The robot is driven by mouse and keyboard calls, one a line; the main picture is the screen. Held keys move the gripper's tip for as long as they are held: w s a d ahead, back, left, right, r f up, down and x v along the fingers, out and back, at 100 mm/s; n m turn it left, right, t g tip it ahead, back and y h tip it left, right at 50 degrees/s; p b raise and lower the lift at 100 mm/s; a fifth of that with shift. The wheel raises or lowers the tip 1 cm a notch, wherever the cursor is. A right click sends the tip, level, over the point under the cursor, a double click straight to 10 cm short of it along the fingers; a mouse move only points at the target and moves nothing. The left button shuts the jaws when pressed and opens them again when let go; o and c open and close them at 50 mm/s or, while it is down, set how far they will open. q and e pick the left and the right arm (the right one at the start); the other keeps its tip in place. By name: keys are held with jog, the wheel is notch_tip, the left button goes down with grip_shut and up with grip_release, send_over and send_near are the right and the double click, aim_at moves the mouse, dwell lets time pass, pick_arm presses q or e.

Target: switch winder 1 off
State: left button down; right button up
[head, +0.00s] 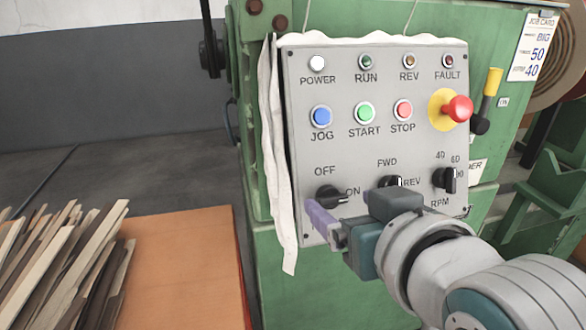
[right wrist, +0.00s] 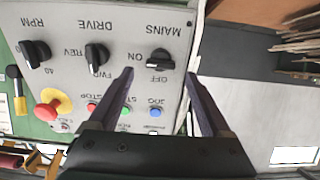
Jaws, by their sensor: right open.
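The grey control panel (head: 297,150) stands upright on the green winder (head: 250,120). Its black mains knob (head: 328,194) is at the lower left, between the OFF and ON marks. Its white pointer mark is turned towards ON. My right gripper (head: 335,212) is open just in front of this knob, and its purple fingers partly cover the panel's lower edge. In the right wrist view the panel appears upside down. There the mains knob (right wrist: 160,60) lies between and beyond the open fingertips (right wrist: 160,73), apart from both. My left gripper is not in view.
The drive knob (head: 390,182) and RPM knob (head: 445,178) are right of the mains knob. A red emergency button (head: 457,108) sticks out at upper right. The white power lamp (head: 317,63) looks lit. A cloth (head: 272,150) hangs at the panel's left edge. Wooden strips (head: 60,255) lie at lower left.

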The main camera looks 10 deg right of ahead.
aim_at(332, 199)
jog(key=shift+x, duration=1.15)
grip_shut()
